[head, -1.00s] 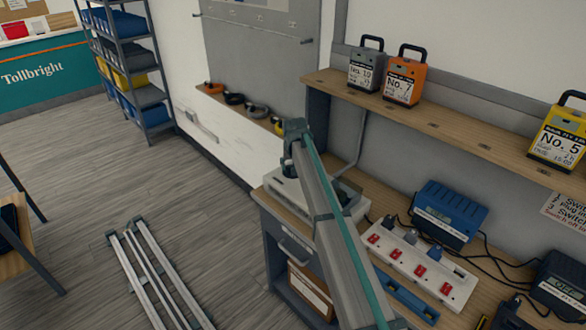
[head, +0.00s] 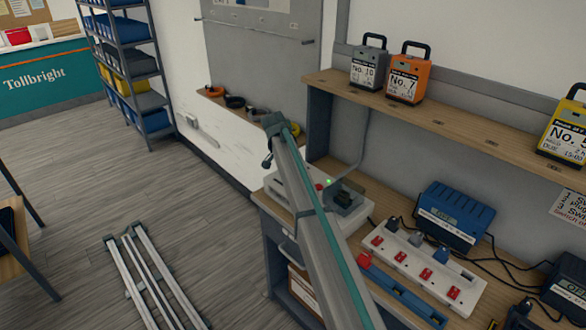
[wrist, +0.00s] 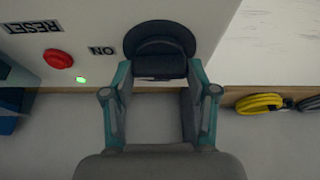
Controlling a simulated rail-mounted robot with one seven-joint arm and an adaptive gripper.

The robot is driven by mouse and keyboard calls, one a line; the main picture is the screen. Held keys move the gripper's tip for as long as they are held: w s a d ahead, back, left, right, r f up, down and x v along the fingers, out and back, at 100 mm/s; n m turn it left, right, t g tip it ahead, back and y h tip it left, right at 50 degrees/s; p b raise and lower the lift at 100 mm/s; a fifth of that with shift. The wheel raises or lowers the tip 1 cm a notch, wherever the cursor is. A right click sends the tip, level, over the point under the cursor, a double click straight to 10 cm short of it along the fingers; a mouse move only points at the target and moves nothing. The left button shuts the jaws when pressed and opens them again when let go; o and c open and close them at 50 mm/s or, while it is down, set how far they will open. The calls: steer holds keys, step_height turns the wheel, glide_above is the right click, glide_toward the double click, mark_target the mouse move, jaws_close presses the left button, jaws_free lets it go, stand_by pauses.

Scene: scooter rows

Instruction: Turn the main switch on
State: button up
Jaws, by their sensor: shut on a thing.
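The main switch is a dark round knob (wrist: 160,42) on a pale box, beside an upside-down "ON" label (wrist: 102,50) in the wrist view. My gripper (wrist: 160,72) has its teal-sided fingers on either side of the knob and is shut on it. A green light (wrist: 81,80) glows on the box, near the red RESET button (wrist: 58,60). In the head view the pale box (head: 360,222) stands on the bench, with the green light (head: 329,181) showing.
A power strip (head: 405,255) with red switches and a blue charger (head: 450,217) lie right of the box, with loose black cables. A wooden shelf (head: 450,122) with battery packs runs above. A yellow cable coil (wrist: 260,103) hangs beside the box.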

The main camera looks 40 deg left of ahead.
steer(key=shift+m, duration=0.5)
steer(key=o, duration=1.2)
steer(key=shift+c, duration=0.2)
steer(key=shift+r, duration=0.15)
steer(key=v, duration=1.1)
steer(key=shift+a+r, duration=0.25)
steer(key=shift+r, duration=0.15)
steer(key=shift+s, duration=0.1)
